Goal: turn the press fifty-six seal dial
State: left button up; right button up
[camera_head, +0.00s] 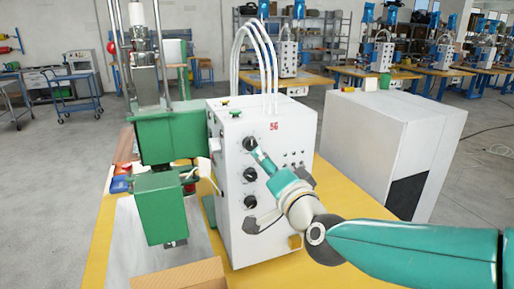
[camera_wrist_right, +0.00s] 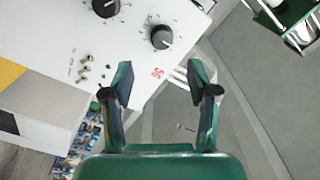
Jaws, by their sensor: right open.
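A white control box (camera_head: 230,123) marked with a red 56 stands on the yellow bench. Its front carries a column of three dark round dials: top dial (camera_head: 249,143), middle dial (camera_head: 250,174) and bottom dial (camera_head: 250,202). I cannot read which is the seal dial. My right gripper (camera_head: 262,158) reaches in from the right, close to the top and middle dials in the head view. In the right wrist view the gripper (camera_wrist_right: 161,76) is open and empty. The top dial (camera_wrist_right: 161,37) lies beyond its fingertips, apart from them. My left gripper is not in view.
A green press (camera_head: 168,140) stands left of the box. White hoses (camera_head: 262,55) rise from the box's top. A large grey cabinet (camera_head: 375,135) stands behind at right. A cardboard box (camera_head: 180,275) lies at the front. Small switches (camera_head: 294,158) sit right of the dials.

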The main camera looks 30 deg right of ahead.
aim_at(252, 146)
jog(key=p+x, duration=0.2)
jog(key=x, duration=0.6)
jog(key=shift+w+r, duration=0.1)
jog(key=shift+w, duration=0.05)
jog(key=shift+a, duration=0.1)
grip_shut()
jog(key=shift+n+b, duration=0.65)
jog(key=shift+n, duration=0.05)
jog(key=shift+n+b, duration=0.3)
jog(key=shift+n, duration=1.6)
grip_release()
